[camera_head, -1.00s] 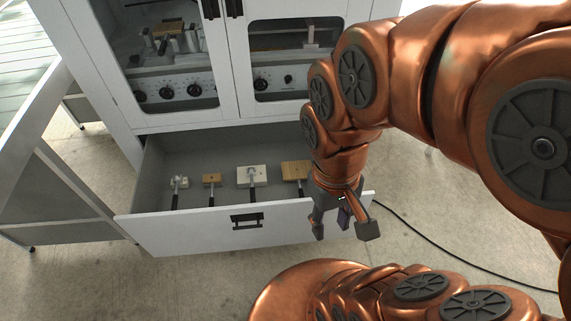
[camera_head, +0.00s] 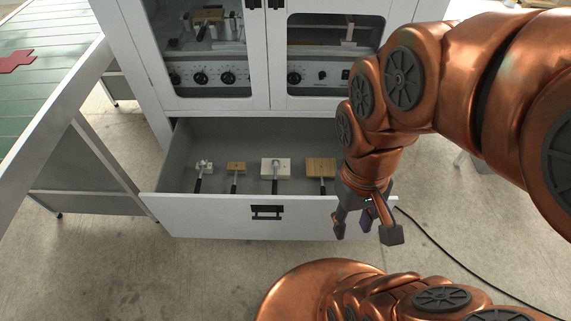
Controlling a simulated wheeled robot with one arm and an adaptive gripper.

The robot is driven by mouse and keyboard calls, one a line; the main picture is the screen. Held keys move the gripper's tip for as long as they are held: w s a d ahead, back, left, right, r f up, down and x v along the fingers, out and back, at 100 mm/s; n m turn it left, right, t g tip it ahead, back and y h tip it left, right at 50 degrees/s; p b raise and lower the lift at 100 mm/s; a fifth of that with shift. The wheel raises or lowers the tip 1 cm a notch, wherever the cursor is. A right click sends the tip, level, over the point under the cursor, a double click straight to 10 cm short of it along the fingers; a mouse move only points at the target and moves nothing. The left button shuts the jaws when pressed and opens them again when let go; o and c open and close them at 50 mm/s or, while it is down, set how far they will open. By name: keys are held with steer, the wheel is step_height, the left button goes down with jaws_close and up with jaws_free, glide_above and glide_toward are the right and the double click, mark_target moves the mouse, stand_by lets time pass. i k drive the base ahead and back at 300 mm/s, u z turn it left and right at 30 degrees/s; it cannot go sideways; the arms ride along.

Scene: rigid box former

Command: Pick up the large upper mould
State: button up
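Several moulds with dark handles lie in a row in the open drawer (camera_head: 215,218). From left to right they are a small white mould (camera_head: 203,168), a small wooden mould (camera_head: 236,168), a larger white mould (camera_head: 268,167) and a larger wooden mould (camera_head: 320,168). I cannot tell from this view which large one is the upper mould. My gripper (camera_head: 364,231) is open and empty, with its fingers spread and pointing down. In the picture it is at the drawer's front right corner, to the right of and nearer than the moulds. My wrist hides the drawer's right end.
The white cabinet (camera_head: 230,100) with glass doors and dials stands above the drawer. A table with a green top (camera_head: 45,75) bears a red cross-shaped piece (camera_head: 15,61) at the left. A black cable (camera_head: 440,248) lies on the floor at the right. Floor in front of the drawer is clear.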

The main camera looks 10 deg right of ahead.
mark_target(274, 169)
steer(key=u, duration=1.55)
steer(key=i, duration=0.8)
steer(key=z, duration=1.3)
